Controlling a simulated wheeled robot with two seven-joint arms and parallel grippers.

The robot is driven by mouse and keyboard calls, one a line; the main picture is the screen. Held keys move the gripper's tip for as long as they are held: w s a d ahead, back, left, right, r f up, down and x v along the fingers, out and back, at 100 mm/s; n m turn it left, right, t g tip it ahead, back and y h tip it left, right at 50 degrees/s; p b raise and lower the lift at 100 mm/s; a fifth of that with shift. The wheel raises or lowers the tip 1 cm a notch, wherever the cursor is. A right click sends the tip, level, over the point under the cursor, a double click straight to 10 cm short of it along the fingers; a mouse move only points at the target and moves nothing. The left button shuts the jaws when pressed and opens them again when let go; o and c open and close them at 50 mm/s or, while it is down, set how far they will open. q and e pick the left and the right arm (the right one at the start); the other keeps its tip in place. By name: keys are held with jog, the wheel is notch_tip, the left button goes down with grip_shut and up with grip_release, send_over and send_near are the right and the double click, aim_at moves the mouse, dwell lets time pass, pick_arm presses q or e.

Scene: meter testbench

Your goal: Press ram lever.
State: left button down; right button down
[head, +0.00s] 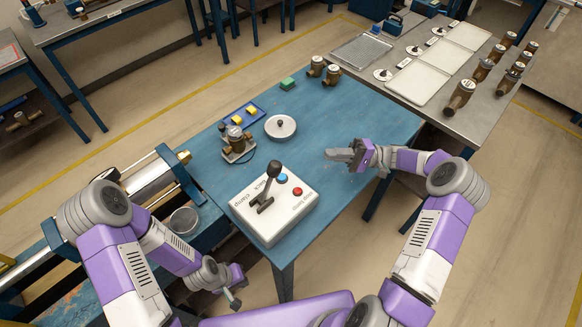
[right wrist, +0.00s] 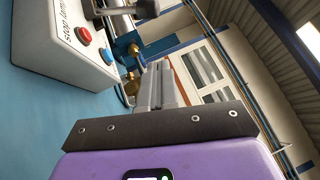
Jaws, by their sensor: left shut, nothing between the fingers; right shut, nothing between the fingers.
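The black ram lever (head: 268,184) stands up from the white control box (head: 256,217), tilted, with its knob toward the back. The box lies on the blue table and has a blue button (head: 282,178) and a red button (head: 297,191). My right gripper (head: 331,154) is shut and empty above the table, right of the box and apart from it. In the right wrist view the box (right wrist: 72,50) is at upper left, left of the shut fingers (right wrist: 160,85). My left gripper (head: 236,303) is shut and empty, low in front of the table, left of the box's front.
A grey table (head: 405,63) with white trays adjoins at right.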

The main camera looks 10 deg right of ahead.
pick_arm(q)
jog(key=shift+f, duration=0.55)
pick_arm(e)
jog(key=shift+s+f, duration=0.1)
jog(key=shift+f, duration=0.45)
pick_arm(q)
jog(key=shift+r+p, duration=0.5)
jog(key=shift+r, duration=0.25)
pick_arm(e)
jog(key=s+x, duration=0.2)
jog(key=x, duration=1.1)
jog(key=shift+s+r, duration=0.15)
jog(key=shift+s, duration=0.25)
jog(key=shift+r, duration=0.1)
